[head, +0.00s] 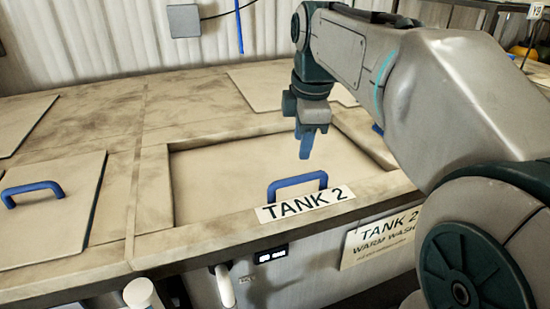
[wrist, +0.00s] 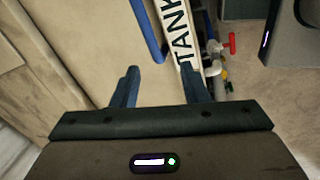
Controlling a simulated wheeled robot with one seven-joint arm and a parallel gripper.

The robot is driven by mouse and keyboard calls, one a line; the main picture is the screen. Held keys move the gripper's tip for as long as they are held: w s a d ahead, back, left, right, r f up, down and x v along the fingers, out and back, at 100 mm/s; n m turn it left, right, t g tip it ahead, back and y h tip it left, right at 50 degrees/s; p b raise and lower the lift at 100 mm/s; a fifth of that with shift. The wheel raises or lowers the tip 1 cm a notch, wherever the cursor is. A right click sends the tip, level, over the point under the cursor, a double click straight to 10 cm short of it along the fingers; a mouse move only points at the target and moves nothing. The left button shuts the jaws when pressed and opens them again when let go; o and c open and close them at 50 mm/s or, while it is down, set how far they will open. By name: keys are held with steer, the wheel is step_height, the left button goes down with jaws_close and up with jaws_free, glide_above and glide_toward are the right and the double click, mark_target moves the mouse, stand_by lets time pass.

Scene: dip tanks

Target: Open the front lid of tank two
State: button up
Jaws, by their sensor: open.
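The front lid of tank two (head: 225,175) is a pale, stained panel lying flat in a recessed frame. A blue bar handle (head: 298,183) stands at its front edge, just behind the "TANK 2" label (head: 305,205). In the wrist view the handle (wrist: 148,30) and label (wrist: 184,45) show at the top, beyond my fingers. My gripper (head: 305,155) points down above the lid, apart from the handle and a little behind it in the picture. In the wrist view its two blue fingers (wrist: 158,72) are spread with nothing between them.
Another lid with a blue handle (head: 35,190) lies to the left. A back lid (head: 265,88) lies behind the recess. A "TANK 2 WARM WASH" sign (head: 380,238) hangs on the front face. A red-handled valve (wrist: 230,43) shows in the wrist view.

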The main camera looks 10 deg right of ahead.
mark_target(292, 179)
steer(key=w+f+n, duration=0.1)
steer(key=f, duration=0.3)
steer(key=w+f+n, duration=0.1)
steer(key=w+f, duration=0.1)
steer(key=f, duration=0.2)
steer(key=w+f, duration=0.1)
steer(key=f, duration=0.4)
steer(key=shift+w+a+n+b, duration=0.25)
steer(key=shift+w+n+b, duration=0.05)
steer(key=shift+w+n, duration=0.1)
steer(key=shift+r, duration=0.1)
jaws_close()
